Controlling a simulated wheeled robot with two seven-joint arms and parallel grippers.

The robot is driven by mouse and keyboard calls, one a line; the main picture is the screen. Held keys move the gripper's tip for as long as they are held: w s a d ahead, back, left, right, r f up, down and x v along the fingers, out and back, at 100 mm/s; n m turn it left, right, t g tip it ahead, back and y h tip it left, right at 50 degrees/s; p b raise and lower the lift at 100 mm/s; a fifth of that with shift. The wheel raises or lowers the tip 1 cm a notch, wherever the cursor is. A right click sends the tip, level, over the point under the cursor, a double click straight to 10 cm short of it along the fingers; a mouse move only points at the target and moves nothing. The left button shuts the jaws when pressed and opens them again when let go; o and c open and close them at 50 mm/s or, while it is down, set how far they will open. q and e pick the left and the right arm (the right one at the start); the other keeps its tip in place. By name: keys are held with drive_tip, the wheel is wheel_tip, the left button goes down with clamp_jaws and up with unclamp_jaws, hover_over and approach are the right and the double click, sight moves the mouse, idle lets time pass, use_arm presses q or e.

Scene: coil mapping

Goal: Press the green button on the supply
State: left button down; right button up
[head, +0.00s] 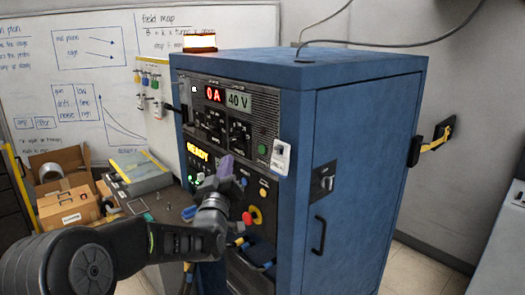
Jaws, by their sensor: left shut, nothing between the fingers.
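The supply (350,150) is a tall blue cabinet with a dark front panel. A round green button (262,149) sits on the panel's right side, left of a hanging white tag. My left gripper (226,162) is shut and empty, its purple fingertips pointing up in front of the panel. The tips appear to the left of and slightly below the green button in the picture; I cannot tell how far they are from the panel. The gripper hides part of the panel's lower middle. My right gripper is not in view.
The displays (227,97) read 0 A and 40 V, and a yellow READY sign (197,152) is lit. A red and yellow emergency knob (254,215) and cables are lower on the panel. A table with cardboard boxes (68,208) stands at left, before a whiteboard (65,75).

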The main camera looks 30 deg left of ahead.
sight(262, 150)
use_arm(q)
drive_tip(key=w+d+p, duration=0.1)
drive_tip(key=w+d, duration=0.1)
drive_tip(key=w, duration=0.6)
drive_tip(key=shift+w+d, duration=0.2)
drive_tip(key=shift+f, duration=0.1)
idle(1.9)
drive_tip(key=shift+w+d+b, duration=0.15)
drive_tip(key=shift+w+b, duration=0.15)
drive_tip(key=shift+w, duration=0.1)
